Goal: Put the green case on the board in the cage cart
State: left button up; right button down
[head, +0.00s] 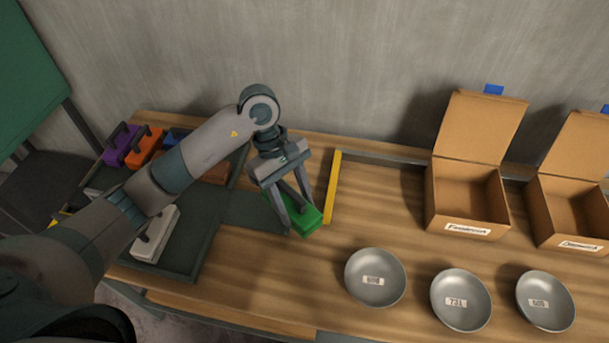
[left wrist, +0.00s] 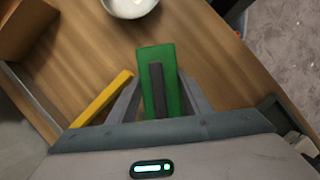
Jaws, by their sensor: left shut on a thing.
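The green case (head: 308,226) is a long block with a dark handle on top. My left gripper (head: 300,215) is shut on it above the middle of the table; I cannot tell exactly how high. In the left wrist view the green case (left wrist: 171,72) sticks out between the fingers (left wrist: 158,98), its handle lying lengthwise. No cage cart with a board can be made out for sure. My right gripper is not in view.
A dark tray (head: 197,229) at the left holds purple (head: 122,146), orange (head: 147,146) and white (head: 155,234) cases. A yellow strip (head: 333,187) lies right of the gripper. Metal bowls (head: 375,278) and open cardboard boxes (head: 466,205) stand at the right.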

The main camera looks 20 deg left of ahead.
pick_arm(q)
jog(key=s+a+f+m+y, duration=0.1)
jog(key=a+m, duration=0.1)
jog(key=m, duration=0.1)
jog(key=s+a+f+m+g+y, duration=0.1)
jog(key=s+a+f+m, duration=0.1)
jog(key=m, duration=0.1)
jog(key=s+a+f+m+g+y, duration=0.1)
jog(key=s+a+m, duration=0.1)
jog(key=m, duration=0.2)
jog(key=shift+f, duration=0.15)
jog(key=shift+s+a+f+m+y, duration=0.3)
jog(key=shift+s+a+m+y, duration=0.2)
jog(key=shift+m, duration=0.3)
jog(key=shift+w, duration=0.1)
jog(key=shift+s, duration=0.2)
